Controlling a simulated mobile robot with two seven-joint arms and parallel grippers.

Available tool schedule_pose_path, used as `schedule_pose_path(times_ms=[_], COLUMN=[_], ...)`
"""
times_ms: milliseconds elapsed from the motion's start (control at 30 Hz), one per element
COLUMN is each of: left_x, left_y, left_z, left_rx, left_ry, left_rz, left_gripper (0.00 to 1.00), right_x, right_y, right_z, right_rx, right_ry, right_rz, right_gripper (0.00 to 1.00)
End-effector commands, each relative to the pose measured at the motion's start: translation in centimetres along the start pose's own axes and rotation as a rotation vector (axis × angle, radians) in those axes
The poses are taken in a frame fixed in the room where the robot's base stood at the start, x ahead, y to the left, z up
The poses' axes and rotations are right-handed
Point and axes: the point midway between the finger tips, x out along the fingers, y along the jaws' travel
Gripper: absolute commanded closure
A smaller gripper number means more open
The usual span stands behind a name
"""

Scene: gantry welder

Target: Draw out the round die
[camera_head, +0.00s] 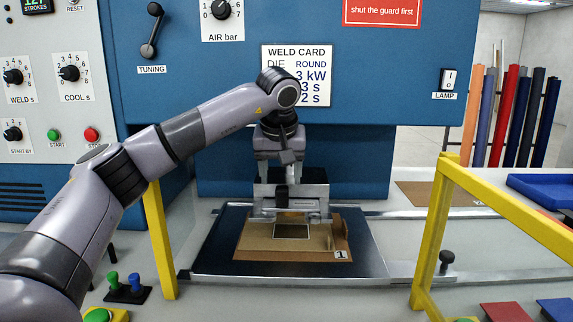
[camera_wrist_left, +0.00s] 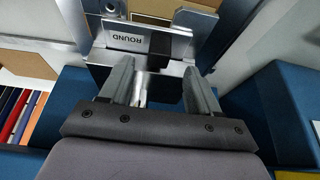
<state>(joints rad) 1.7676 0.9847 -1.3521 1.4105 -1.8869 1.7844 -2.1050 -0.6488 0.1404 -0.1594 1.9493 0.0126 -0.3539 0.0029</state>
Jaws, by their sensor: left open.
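The round die (camera_wrist_left: 130,43), a metal piece with a plate marked ROUND, shows in the left wrist view just beyond my fingertips. A black knob or grip (camera_wrist_left: 159,50) sits at its middle. In the head view the metal die assembly (camera_head: 312,191) is under the blue machine head, above the work on the bed, and my gripper partly hides it. My left gripper (camera_head: 279,178) points down at it. In the left wrist view its fingers (camera_wrist_left: 158,72) are apart, on either side of the black part, with no visible hold. My right gripper is not in view.
A dark tray (camera_head: 215,254) holds a brown workpiece (camera_head: 262,243) marked 1 below the die. Yellow guard bars (camera_head: 430,235) stand on the right and left. The blue machine front (camera_head: 380,60) carries a weld card (camera_head: 318,60) reading ROUND. A blue bin (camera_head: 540,190) is at the right.

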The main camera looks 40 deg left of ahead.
Motion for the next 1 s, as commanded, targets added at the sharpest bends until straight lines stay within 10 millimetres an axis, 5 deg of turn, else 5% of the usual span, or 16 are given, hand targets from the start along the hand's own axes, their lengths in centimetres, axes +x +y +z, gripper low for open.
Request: schedule_pose_path(times_ms=[300, 667, 867, 1000], left_x=[4.1, 4.7, 4.6, 4.5], left_y=[0.0, 0.1, 0.1, 0.1], left_z=[0.0, 0.0, 0.0, -0.1], left_rx=[-0.001, -0.001, -0.001, -0.002], left_ry=[-0.002, -0.001, -0.001, 0.003], left_rz=[0.0, 0.002, 0.003, 0.006], left_gripper=[0.38, 0.38, 1.0, 1.0], right_x=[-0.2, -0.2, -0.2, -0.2], right_y=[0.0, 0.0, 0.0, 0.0], right_z=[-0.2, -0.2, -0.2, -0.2], right_rx=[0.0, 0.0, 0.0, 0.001], right_ry=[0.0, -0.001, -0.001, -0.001], right_rz=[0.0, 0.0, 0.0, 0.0], right_gripper=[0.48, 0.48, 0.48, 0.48])
